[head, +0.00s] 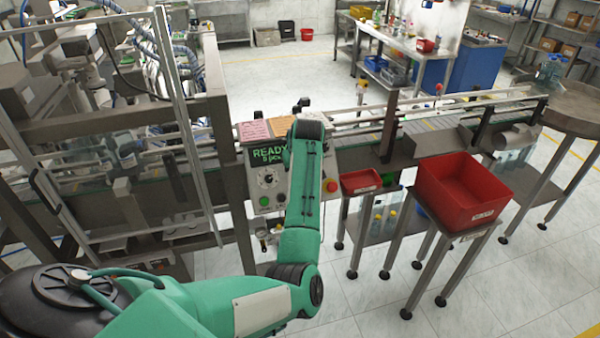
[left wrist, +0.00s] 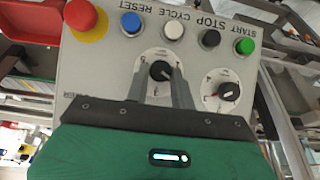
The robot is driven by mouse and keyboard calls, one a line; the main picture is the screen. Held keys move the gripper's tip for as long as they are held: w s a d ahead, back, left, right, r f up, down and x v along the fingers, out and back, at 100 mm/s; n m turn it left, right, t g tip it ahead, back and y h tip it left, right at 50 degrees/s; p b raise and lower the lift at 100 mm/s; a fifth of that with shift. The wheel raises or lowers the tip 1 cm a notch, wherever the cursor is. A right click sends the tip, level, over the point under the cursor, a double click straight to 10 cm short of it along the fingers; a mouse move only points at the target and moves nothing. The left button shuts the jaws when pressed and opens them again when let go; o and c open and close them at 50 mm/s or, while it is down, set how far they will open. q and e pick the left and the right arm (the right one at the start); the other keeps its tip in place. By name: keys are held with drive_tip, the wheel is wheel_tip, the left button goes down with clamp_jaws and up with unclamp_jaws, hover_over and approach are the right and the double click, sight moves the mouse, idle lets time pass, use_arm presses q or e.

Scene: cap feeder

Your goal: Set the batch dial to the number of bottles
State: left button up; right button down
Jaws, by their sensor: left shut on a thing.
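The grey control panel (left wrist: 115,62) carries two black dials. My left gripper (left wrist: 161,78) has its fingers on either side of the middle dial (left wrist: 160,70) and is shut on its knob. This dial's number marks are too small to read. The other dial (left wrist: 228,92), with a red mark on its scale, is free; it also shows in the head view (head: 267,177). In the head view my left arm hides the gripped dial and the gripper. A green display (head: 262,154) reads READY with a smaller line below. Several bottles (head: 378,214) stand on a low shelf. My right gripper is not in view.
Close to my fingers are a red mushroom button (left wrist: 80,15), blue (left wrist: 131,24), white (left wrist: 173,29), black (left wrist: 210,39) and green (left wrist: 245,46) buttons. A small red tray (head: 361,181) and a large red bin (head: 465,190) stand right of the panel.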

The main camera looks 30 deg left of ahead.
use_arm(q)
drive_tip(key=shift+f, duration=0.2)
drive_tip(key=o, duration=1)
drive_tip(key=shift+r, duration=0.1)
drive_tip(key=shift+s+d+r, duration=0.1)
drive_tip(key=shift+d+r, duration=0.05)
drive_tip(key=shift+r, duration=0.35)
drive_tip(key=b+v, duration=0.4)
drive_tip(key=v, duration=0.8)
drive_tip(key=shift+r, duration=0.4)
